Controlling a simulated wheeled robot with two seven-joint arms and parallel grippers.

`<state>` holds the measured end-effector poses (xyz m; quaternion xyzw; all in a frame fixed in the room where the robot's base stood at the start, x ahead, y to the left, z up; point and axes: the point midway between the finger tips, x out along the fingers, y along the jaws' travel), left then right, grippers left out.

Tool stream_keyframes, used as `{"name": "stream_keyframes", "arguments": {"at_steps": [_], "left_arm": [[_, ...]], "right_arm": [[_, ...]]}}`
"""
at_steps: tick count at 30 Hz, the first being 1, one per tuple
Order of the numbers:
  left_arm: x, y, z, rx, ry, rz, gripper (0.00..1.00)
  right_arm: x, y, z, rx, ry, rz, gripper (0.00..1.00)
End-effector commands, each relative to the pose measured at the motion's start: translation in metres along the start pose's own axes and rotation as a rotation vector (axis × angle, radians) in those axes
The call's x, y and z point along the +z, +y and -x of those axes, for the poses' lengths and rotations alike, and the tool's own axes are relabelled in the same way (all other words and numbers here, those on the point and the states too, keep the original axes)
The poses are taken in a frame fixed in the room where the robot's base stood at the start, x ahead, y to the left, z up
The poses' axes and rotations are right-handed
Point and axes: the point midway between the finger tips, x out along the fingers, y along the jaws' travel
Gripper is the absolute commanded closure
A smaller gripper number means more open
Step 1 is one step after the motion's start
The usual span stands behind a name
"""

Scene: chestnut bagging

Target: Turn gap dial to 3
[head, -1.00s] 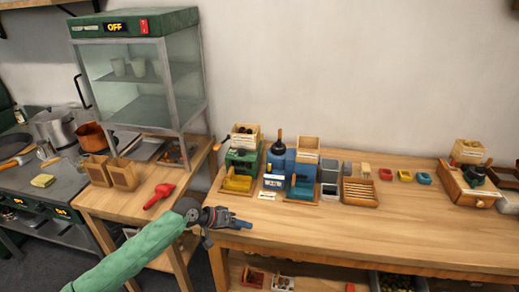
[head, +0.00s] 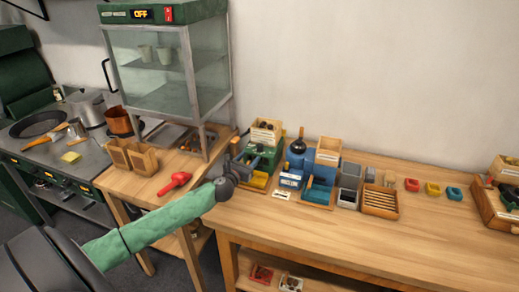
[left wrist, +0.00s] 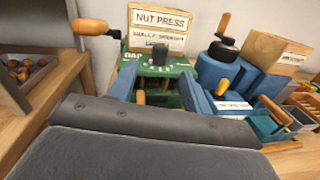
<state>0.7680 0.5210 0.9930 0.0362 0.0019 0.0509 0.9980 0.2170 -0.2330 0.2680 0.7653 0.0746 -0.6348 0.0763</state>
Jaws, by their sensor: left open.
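The green nut press (left wrist: 155,80) stands on the bench under a "NUT PRESS" sign (left wrist: 158,18) in the left wrist view. Its dark gap dial (left wrist: 159,55) is on the upper front face, above a row of small white marks; the setting is too small to read. The green press also shows in the head view (head: 262,150), partly behind my left gripper (head: 250,160). That gripper is open and empty, its blue fingers spread on either side of the press front in the left wrist view (left wrist: 158,82). I cannot tell whether they touch it. My right gripper is out of view.
A blue machine (head: 300,155) stands close to the right of the press. A wooden-handled lever (left wrist: 92,27) sticks out at the press's left. A slatted wooden tray (head: 380,202) lies further right. The bench front (head: 330,225) is clear.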

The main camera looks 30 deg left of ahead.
Motion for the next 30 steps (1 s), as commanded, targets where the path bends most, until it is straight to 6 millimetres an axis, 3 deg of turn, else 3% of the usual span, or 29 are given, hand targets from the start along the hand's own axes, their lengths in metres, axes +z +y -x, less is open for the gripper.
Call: {"name": "stream_keyframes", "arguments": {"at_steps": [8, 24, 30], "left_arm": [[0.001, 0.001, -0.005, 0.006, -0.001, 0.079, 0.51], [0.002, 0.001, -0.065, 0.005, -0.002, 0.075, 0.51], [0.001, 0.001, -0.076, 0.004, -0.002, 0.074, 0.51]], "right_arm": [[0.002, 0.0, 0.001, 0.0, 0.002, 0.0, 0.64], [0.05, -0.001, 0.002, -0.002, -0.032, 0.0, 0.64], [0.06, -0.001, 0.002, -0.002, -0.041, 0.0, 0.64]]}}
